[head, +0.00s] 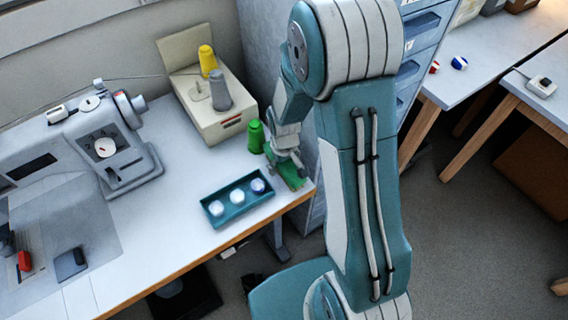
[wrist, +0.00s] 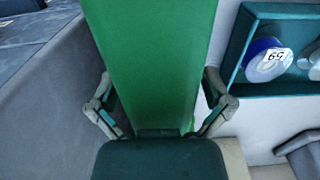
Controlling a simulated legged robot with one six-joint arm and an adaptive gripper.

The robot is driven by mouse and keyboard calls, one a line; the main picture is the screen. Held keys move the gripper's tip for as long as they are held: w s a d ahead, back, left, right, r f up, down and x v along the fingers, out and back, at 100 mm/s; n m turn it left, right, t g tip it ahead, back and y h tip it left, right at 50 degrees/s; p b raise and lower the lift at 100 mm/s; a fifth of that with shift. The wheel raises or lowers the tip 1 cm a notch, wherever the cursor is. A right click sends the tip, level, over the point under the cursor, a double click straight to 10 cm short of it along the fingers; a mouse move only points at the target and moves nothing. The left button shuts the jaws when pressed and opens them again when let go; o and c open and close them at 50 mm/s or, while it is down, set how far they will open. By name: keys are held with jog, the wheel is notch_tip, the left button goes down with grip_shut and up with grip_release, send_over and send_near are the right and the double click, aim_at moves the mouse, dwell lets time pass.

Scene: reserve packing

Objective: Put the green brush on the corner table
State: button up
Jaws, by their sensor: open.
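A flat green piece (head: 294,178), which I take for the green brush, lies on the sewing table's right front corner in the head view. In the wrist view the green shape (wrist: 150,65) fills the middle, with a finger on either side. My gripper (head: 292,163) is open and low over it; the fingers (wrist: 162,106) stand apart, and I cannot tell whether they touch it. The arm and gripper hide part of the green piece in the head view. Which table is the corner table I cannot tell; two white tables (head: 485,68) (head: 552,90) stand at the upper right.
A teal tray (head: 214,221) with three round spools is left of my gripper. A green cone (head: 256,138) and a beige thread stand (head: 205,118) are behind it. A sewing machine (head: 110,140) stands further left.

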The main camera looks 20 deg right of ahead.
aim_at(289, 171)
jog(key=c, duration=1.2)
jog(key=shift+o, duration=0.2)
jog(key=shift+r, duration=0.1)
jog(key=shift+r, duration=0.25)
notch_tip(289, 171, up, 2)
jog(key=shift+r, duration=0.2)
jog(key=s+r, duration=0.4)
jog(key=r, duration=0.1)
jog(key=shift+s, duration=0.1)
jog(key=shift+c, duration=0.2)
jog(key=s+r, duration=0.4)
jog(key=s, duration=0.5)
jog(key=shift+s+r, duration=0.25)
jog(key=shift+r, duration=0.15)
jog(key=shift+s+d, duration=0.1)
jog(key=shift+s, duration=0.1)
